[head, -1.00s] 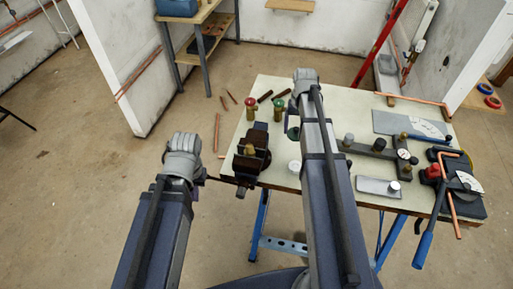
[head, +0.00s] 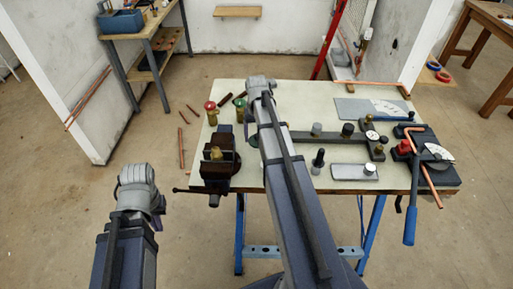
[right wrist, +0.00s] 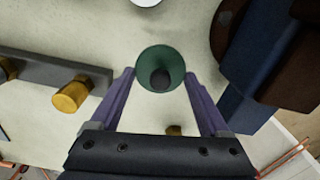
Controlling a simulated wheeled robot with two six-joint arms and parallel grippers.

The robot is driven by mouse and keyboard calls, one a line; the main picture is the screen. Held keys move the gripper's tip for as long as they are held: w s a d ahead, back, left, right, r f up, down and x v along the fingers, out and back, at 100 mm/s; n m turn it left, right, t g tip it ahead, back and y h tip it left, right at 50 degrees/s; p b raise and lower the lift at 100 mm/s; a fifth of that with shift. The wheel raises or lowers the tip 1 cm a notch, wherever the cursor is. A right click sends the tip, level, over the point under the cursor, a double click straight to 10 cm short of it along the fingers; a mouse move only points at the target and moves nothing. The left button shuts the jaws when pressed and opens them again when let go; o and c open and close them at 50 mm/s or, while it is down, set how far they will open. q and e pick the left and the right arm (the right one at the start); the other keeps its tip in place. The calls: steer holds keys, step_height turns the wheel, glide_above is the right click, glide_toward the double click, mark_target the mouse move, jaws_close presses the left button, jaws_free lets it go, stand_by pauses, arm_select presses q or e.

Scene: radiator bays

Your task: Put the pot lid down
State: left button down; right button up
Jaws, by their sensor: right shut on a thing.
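The pot lid, a round green disc with a dark knob (right wrist: 160,58), sits between the fingertips of my right gripper (right wrist: 160,75) in the right wrist view. The gripper is shut on it, over the pale bench top; I cannot tell whether the lid touches the bench. In the head view my right gripper (head: 261,88) reaches over the bench, and its fingers are hidden. A sliver of green (head: 253,141) shows beside my right arm. My left gripper (head: 139,177) is off the bench's front left, its fingers not clear.
The bench (head: 300,100) carries a dark vice (head: 216,168), a red-topped brass fitting (head: 210,110), a green-topped one (head: 239,106), a long dark bar (head: 335,137), a metal plate (head: 352,172) and a blue-handled bender (head: 411,220). Copper pieces (head: 181,148) lie left of the bench.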

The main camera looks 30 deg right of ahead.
steer(key=shift+f, duration=0.1)
step_height(320, 180, down, 4)
steer(key=b, duration=0.3)
steer(key=shift+r, duration=0.25)
steer(key=shift+b, duration=0.3)
steer(key=shift+f, duration=0.15)
steer(key=o, duration=1.2)
